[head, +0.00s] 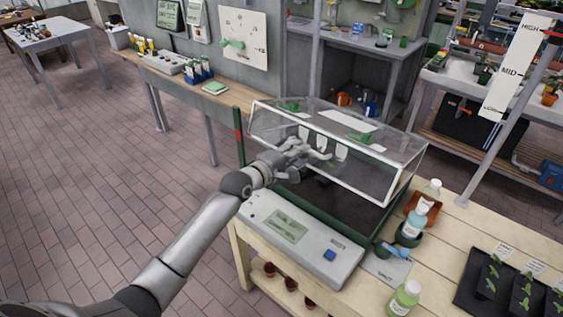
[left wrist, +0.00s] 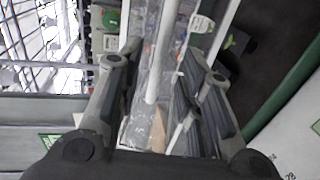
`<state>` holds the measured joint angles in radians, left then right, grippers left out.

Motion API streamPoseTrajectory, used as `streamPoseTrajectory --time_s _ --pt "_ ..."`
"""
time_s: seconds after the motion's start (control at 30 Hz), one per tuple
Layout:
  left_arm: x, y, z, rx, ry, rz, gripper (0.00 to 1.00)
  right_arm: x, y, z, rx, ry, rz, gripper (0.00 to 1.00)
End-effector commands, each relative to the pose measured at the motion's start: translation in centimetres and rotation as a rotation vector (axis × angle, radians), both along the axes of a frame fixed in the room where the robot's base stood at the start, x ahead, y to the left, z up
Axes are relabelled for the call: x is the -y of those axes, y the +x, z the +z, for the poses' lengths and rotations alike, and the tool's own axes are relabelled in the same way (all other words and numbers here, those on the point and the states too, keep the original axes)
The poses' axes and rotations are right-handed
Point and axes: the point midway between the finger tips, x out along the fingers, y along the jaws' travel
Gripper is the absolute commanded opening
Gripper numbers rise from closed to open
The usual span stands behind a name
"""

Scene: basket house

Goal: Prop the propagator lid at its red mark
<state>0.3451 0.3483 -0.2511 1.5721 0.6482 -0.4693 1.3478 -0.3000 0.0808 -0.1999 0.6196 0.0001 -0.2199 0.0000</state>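The propagator is a dark green tray (head: 352,222) on a pale wooden bench, with a clear lid (head: 375,178) edged in white. The lid is tilted up, its front edge raised above the tray. A red mark (head: 238,136) shows on a green upright at the tray's left corner. My left gripper (head: 308,152) is at the lid's front left part. In the left wrist view its fingers (left wrist: 160,92) are spread, with a white lid bar (left wrist: 165,50) and clear panel between them; contact cannot be told. My right gripper is not in view.
A grey control box (head: 295,236) with a display and blue button sits before the tray. Bottles (head: 414,222) and a green pot stand at its right, with a seedling tray (head: 510,290) further right. The tiled floor at left is clear.

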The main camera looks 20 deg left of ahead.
Motion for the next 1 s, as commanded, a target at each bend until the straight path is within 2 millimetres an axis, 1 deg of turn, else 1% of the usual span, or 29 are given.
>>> streamPoseTrajectory --time_s 0.03,0.2,0.3,0.43,0.63,1.0 --pt "-0.3 -0.8 0.1 -0.001 0.000 0.000 0.34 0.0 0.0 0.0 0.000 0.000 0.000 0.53" --pt "-1.2 -3.3 0.7 0.000 -0.001 0.000 0.34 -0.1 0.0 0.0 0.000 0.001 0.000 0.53" --pt "-1.6 -4.6 1.0 -0.001 0.000 0.000 0.34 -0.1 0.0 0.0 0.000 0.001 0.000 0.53" --pt "-2.1 -5.8 1.2 0.000 -0.001 0.000 0.34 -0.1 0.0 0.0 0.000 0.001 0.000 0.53" --pt "-2.4 -6.5 1.5 0.000 -0.001 0.001 0.34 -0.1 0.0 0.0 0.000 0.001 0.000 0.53" --pt "-2.4 -6.5 1.5 0.001 -0.001 0.000 0.34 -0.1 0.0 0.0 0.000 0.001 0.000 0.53"
